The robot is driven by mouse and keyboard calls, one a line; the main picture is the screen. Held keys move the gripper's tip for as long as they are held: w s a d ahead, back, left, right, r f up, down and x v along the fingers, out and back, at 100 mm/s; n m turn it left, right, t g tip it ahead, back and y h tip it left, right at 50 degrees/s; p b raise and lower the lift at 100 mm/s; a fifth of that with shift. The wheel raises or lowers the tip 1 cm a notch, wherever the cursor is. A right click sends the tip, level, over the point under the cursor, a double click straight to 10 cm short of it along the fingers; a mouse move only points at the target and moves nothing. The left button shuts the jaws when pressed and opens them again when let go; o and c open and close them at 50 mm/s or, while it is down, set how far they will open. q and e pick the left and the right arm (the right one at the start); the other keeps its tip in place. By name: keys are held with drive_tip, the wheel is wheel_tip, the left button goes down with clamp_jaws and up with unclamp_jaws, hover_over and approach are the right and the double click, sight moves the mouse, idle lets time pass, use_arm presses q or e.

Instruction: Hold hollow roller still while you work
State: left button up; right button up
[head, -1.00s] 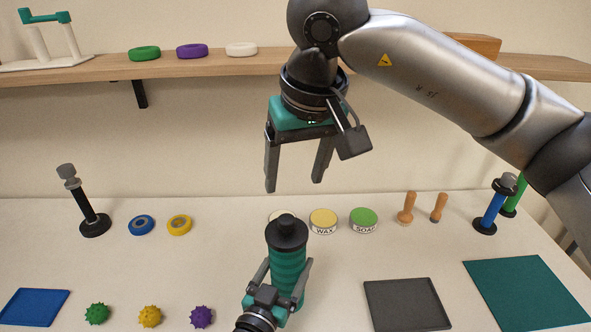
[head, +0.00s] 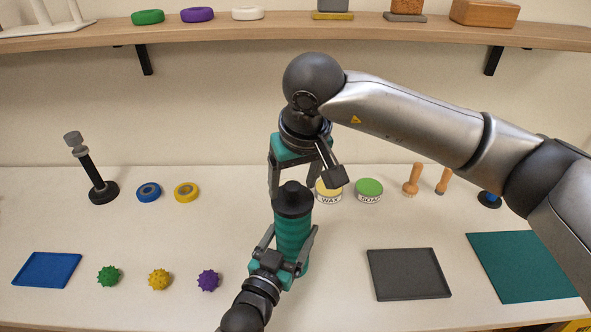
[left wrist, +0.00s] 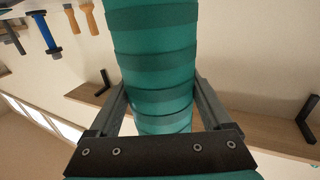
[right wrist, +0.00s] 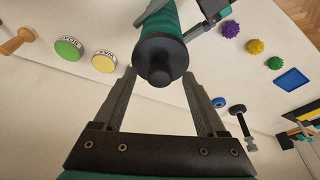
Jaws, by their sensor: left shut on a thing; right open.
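The teal ribbed roller (head: 292,228) stands upright with a black cap (head: 293,197) on top. My left gripper (head: 290,242) is shut around its body; the left wrist view shows the ribs (left wrist: 153,70) between the fingers. My right gripper (head: 292,186) is open above and around the cap. In the right wrist view the cap (right wrist: 158,60) lies between the open fingertips, with a small round stub at its centre. Whether the right fingers touch the cap cannot be told. The roller's inside is hidden.
A wax tin (head: 329,191) and a soap tin (head: 369,189) stand behind the roller. A grey tray (head: 408,274) and teal mat (head: 520,266) lie right. Spiky balls (head: 159,279), a blue tray (head: 46,270), tape rolls (head: 149,192) and a black stand (head: 92,175) are left. A shelf (head: 300,36) runs above.

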sight(290, 182)
use_arm(q)
drive_tip(key=shift+s+f, duration=0.1)
drive_tip(key=shift+f, duration=0.3)
use_arm(e)
drive_tip(key=shift+f, duration=0.15)
drive_tip(key=shift+c, duration=0.4)
clamp_jaws()
drive_tip(key=c, duration=0.6)
unclamp_jaws()
drive_tip(key=shift+c, duration=0.2)
clamp_jaws()
drive_tip(key=shift+r, duration=0.2)
drive_tip(key=shift+r, duration=1.9)
use_arm(q)
drive_tip(key=o, duration=1.1)
drive_tip(key=shift+o, duration=1.2)
drive_tip(key=shift+r, duration=0.25)
